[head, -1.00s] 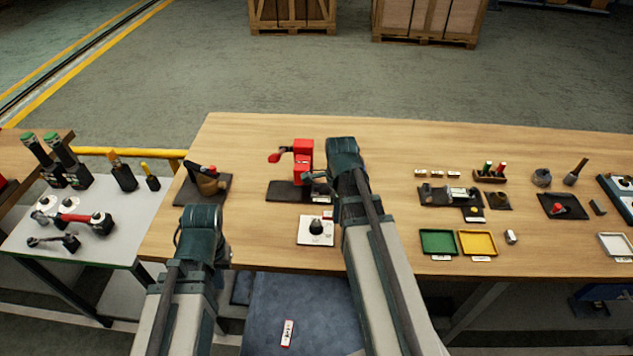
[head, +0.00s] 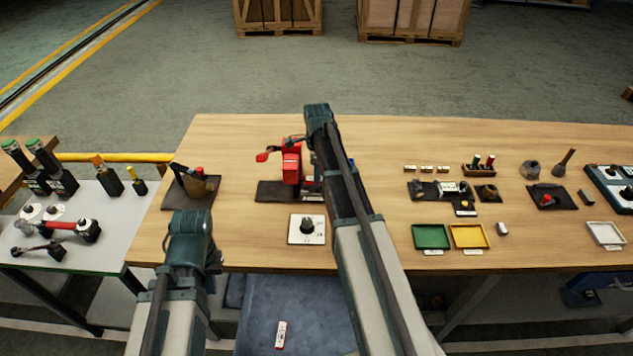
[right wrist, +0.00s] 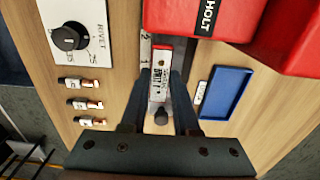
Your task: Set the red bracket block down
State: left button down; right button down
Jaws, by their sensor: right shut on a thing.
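In the right wrist view my right gripper (right wrist: 163,76) is shut on a small block with a white printed label and red edges, the red bracket block (right wrist: 159,88). The block is between the two dark fingers, in front of the large red HOLT machine (right wrist: 250,28). I cannot tell whether it touches the surface below. In the head view the red machine (head: 291,167) stands on a dark base (head: 272,192), just left of my right arm, which partly hides that area. My left arm is at the lower left; its fingertips are hidden.
A white dial plate (head: 306,238) lies nearer the front edge. A blue tray (right wrist: 226,92) is right of the fingers in the wrist view. Green (head: 431,237) and yellow (head: 469,236) trays are on the right. A brown fixture (head: 195,183) is at left. The table's back strip is clear.

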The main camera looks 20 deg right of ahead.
jog(key=shift+w+d, duration=0.1)
jog(key=shift+w, duration=0.15)
jog(key=shift+w+d, duration=0.15)
jog(key=shift+w, duration=0.4)
jog(key=f+b, duration=0.3)
jog(key=shift+s+f+b, duration=0.2)
jog(key=shift+f+b, duration=0.15)
jog(key=shift+f, duration=0.1)
jog(key=c, duration=0.7)
grip_release()
jog(key=shift+o, duration=0.2)
